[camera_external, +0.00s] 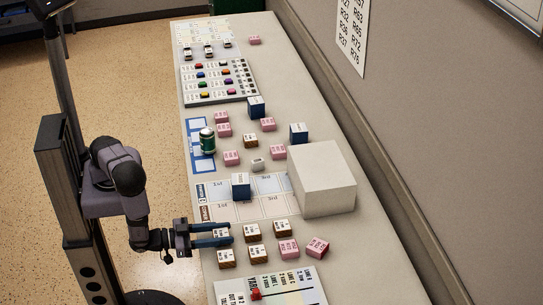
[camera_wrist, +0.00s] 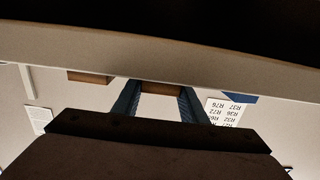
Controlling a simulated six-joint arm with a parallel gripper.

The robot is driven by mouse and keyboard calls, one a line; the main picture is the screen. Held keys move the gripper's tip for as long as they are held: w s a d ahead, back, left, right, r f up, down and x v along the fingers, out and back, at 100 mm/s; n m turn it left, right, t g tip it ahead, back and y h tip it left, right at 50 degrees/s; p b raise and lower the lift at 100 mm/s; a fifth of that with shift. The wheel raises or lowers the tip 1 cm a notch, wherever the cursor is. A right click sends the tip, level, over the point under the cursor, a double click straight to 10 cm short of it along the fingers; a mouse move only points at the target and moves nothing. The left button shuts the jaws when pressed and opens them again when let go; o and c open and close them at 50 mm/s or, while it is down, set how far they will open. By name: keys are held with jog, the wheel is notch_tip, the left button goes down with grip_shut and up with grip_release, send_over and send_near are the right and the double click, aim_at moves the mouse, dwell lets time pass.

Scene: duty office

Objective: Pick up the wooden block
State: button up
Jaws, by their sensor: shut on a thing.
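My gripper (camera_external: 226,236) reaches in from the left over the table's left edge. Its blue fingers are shut on a small wooden block (camera_external: 222,228) with a white labelled top. In the wrist view the brown side of this block (camera_wrist: 162,88) shows between the two fingers (camera_wrist: 158,100). The fingers hide part of the block in the external view, and I cannot tell whether it touches the table. Other similar wooden blocks stand close by, one to the right (camera_external: 252,232) and one just in front (camera_external: 226,258).
A large white box (camera_external: 322,178) stands to the right. Pink blocks (camera_external: 288,248), a blue block (camera_external: 240,185) and a green can (camera_external: 207,140) are on the table. A board with a red piece (camera_external: 255,294) lies at the front. A wall (camera_external: 340,110) borders the right side.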

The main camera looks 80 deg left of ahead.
aim_at(221, 234)
jog(key=shift+r, duration=4.85)
jog(key=shift+d, duration=0.1)
